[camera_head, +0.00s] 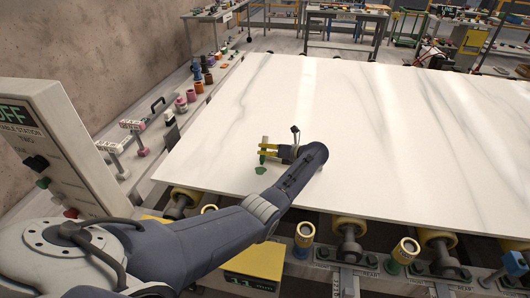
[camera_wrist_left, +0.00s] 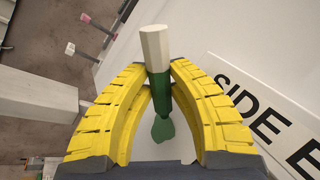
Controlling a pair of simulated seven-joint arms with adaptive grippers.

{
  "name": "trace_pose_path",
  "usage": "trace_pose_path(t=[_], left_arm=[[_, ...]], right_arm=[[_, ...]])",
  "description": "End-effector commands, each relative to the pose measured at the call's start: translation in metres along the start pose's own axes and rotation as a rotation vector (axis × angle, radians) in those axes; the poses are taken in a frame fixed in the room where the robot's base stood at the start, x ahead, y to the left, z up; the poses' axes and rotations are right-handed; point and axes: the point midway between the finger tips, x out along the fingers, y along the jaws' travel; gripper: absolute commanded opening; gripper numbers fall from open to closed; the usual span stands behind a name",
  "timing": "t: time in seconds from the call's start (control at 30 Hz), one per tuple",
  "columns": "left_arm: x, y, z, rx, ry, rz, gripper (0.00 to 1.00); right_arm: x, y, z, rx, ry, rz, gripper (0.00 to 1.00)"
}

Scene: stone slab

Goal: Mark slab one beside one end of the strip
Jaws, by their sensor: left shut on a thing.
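The large white veined slab (camera_head: 330,130) lies flat on rollers. My left gripper (camera_head: 268,149), with yellow fingers, is over its near left part, shut on a green marker (camera_wrist_left: 159,85) with a pale hexagonal end. The marker also shows between the fingers in the head view (camera_head: 263,158). A dark green patch (camera_head: 260,170) lies on the slab just below the marker; it shows in the left wrist view too (camera_wrist_left: 163,130). I cannot tell whether the marker touches the slab. A white strip with black lettering "SIDE E" (camera_wrist_left: 265,120) is at the right. My right gripper is out of view.
A control box (camera_head: 55,140) with an "OFF" sign stands at the left. Coloured bottles and small tools (camera_head: 190,95) line the left ledge. Yellow-rimmed rollers (camera_head: 348,228) run under the near edge. Work tables (camera_head: 340,30) stand behind. The slab's middle and right are clear.

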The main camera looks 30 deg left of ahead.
Motion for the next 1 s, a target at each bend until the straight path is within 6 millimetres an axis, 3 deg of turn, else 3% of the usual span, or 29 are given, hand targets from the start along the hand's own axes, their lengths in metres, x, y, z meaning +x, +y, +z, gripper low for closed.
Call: trace_pose_path(t=[0.6, 1.0], left_arm=[[-0.018, 0.031, 0.038, -0.003, -0.001, -0.001, 0.00], [-0.020, 0.037, 0.044, -0.001, -0.001, 0.001, 0.00]], right_arm=[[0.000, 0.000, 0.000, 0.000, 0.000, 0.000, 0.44], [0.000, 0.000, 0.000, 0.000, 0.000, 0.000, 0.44]])
